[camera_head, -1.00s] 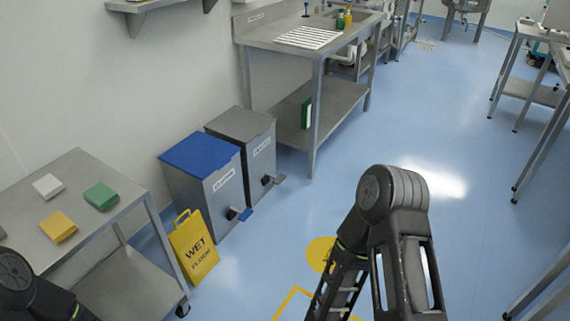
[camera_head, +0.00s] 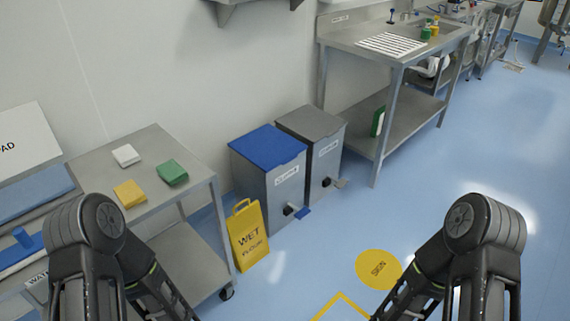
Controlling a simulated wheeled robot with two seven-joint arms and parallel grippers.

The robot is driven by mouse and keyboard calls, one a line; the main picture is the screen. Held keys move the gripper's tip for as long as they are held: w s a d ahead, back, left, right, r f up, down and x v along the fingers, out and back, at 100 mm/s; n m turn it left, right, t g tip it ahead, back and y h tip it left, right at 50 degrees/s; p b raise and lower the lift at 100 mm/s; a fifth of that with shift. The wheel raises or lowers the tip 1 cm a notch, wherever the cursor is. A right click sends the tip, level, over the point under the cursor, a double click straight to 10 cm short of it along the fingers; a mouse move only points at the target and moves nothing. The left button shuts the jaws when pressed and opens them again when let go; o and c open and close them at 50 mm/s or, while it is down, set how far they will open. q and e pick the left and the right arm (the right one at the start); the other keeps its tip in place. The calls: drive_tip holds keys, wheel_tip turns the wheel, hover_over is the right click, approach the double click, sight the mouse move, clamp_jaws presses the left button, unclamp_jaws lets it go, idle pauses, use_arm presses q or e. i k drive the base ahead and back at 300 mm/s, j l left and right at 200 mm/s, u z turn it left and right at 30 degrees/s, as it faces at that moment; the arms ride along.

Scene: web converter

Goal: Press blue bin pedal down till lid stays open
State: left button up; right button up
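The blue bin is a grey metal box (camera_head: 285,187) with a flat blue lid (camera_head: 268,145), standing against the wall in the middle of the head view. Its lid is closed. Its blue pedal (camera_head: 302,212) sticks out low at the front, near the floor. My two arms show at the bottom left and bottom right, well short of the bin. Both grippers lie out of the picture, so their fingers cannot be seen.
A grey-lidded bin (camera_head: 318,150) stands right beside the blue one. A yellow wet-floor sign (camera_head: 247,236) stands in front, left of the pedal. A steel table (camera_head: 150,212) with cloths is at left, a steel sink bench (camera_head: 385,52) at right. Blue floor (camera_head: 345,225) before the pedals is clear.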

sight(305, 211)
drive_tip(key=i+u, duration=0.15)
drive_tip(key=u, duration=0.55)
drive_tip(key=i+l+u, duration=0.3)
drive_tip(key=l, duration=0.3)
drive_tip(key=i+l+u, duration=0.35)
drive_tip(key=l, duration=0.4)
drive_tip(key=i+l+u, duration=0.15)
drive_tip(key=l, duration=0.25)
drive_tip(key=i+l, duration=0.15)
drive_tip(key=l, duration=0.15)
drive_tip(key=i+l, duration=0.3)
drive_tip(key=l, duration=0.25)
